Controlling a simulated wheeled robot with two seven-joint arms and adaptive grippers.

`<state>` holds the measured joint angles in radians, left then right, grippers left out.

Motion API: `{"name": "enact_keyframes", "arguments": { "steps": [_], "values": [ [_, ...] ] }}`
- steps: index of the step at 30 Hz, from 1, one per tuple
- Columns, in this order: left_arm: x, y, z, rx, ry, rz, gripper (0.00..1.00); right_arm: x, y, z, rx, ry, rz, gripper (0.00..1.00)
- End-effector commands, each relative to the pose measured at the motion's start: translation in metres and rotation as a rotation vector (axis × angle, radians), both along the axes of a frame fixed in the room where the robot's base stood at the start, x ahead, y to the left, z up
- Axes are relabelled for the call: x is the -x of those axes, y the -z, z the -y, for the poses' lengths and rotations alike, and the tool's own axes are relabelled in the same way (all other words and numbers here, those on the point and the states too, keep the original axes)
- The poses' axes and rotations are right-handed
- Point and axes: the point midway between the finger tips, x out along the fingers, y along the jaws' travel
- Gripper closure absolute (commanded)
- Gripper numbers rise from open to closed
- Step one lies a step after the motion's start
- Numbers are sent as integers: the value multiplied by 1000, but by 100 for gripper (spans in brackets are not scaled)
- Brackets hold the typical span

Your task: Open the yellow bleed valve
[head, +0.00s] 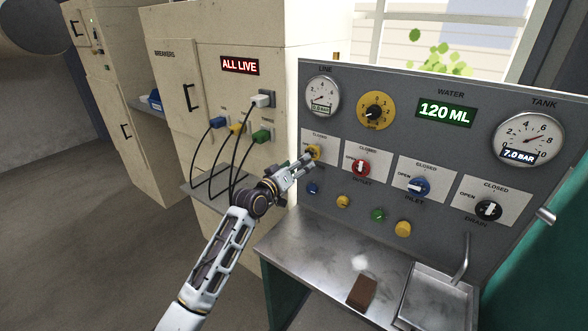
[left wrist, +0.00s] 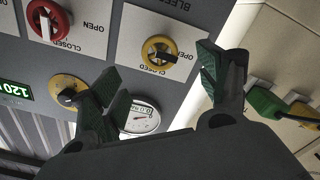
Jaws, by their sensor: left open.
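The yellow bleed valve (head: 313,151) is a round knob at the left end of the valve row on the grey panel. In the left wrist view, which is upside down, the yellow valve (left wrist: 158,50) has a dark handle and sits on a white plate marked OPEN and CLOSED. I cannot tell exactly where the handle points. My left gripper (head: 308,164) is just in front of and beside the valve. In the left wrist view my left gripper (left wrist: 165,88) is open and empty, with the valve beyond its fingertips. My right gripper is out of view.
A red valve (head: 361,167), a blue valve (head: 420,187) and a black drain valve (head: 488,210) continue the row. Gauges hang above. A metal bench with a brown block (head: 362,291) lies below. A cabinet with plugged cables (head: 262,100) stands left of the panel.

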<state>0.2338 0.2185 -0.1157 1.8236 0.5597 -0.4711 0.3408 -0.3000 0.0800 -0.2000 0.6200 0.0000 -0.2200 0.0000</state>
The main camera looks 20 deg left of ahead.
Motion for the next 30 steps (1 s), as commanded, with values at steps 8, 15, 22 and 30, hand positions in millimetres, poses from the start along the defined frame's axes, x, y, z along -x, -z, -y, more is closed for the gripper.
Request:
{"name": "enact_keyframes", "arguments": {
  "steps": [8, 15, 22, 30],
  "values": [
    [16, 0, -5, 1, -1, 0, 24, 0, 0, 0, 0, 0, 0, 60],
    [19, 0, -6, 1, 0, 0, 24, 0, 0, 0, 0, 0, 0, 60],
    [19, 0, -6, 0, 1, -1, 24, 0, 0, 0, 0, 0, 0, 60],
    [34, 25, 1, -56, 13, -58, 24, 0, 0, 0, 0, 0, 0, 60]
  ]
}}
